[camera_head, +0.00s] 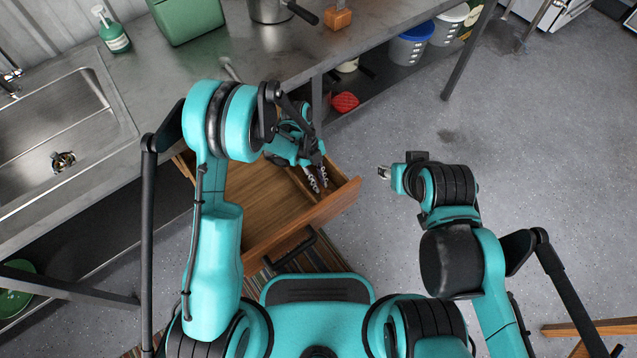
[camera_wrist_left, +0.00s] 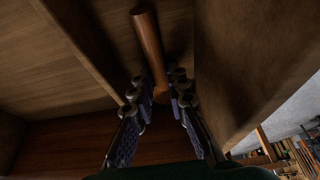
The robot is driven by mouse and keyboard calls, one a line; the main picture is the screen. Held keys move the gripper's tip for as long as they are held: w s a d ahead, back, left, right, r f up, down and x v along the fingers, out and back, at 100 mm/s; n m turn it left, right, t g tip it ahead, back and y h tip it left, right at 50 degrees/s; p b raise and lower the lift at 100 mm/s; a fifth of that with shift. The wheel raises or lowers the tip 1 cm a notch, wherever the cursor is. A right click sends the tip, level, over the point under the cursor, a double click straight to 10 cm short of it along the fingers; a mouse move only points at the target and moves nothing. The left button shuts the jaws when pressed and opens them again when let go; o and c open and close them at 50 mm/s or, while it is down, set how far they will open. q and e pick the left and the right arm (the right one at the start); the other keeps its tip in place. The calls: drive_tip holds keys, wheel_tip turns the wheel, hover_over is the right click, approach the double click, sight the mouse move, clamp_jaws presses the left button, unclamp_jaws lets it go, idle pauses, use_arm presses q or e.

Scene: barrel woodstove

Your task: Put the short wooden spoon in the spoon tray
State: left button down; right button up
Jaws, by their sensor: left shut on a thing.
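The short wooden spoon (camera_wrist_left: 149,45) shows in the left wrist view as a smooth reddish-brown handle running between my fingers. Its far end points up the picture, and I cannot make out its whole shape. My left gripper (camera_wrist_left: 160,92) is shut on it. No separate spoon tray can be told from this drawer. My right gripper (camera_head: 385,172) hangs empty over the floor, right of the drawer.
The metal counter (camera_head: 150,65) with a sink (camera_head: 60,120) lies behind and left. A green box (camera_head: 187,18) and soap bottle (camera_head: 113,34) stand on it.

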use_arm(q)
drive_tip(key=shift+f, duration=0.2)
drive_tip(key=c, duration=1.5)
unclamp_jaws()
drive_tip(key=shift+r, duration=0.1)
drive_tip(key=shift+r, duration=0.1)
drive_tip(key=shift+r, duration=0.25)
drive_tip(key=p+v, duration=0.5)
drive_tip(key=v, duration=0.6)
drive_tip(key=shift+r, duration=0.3)
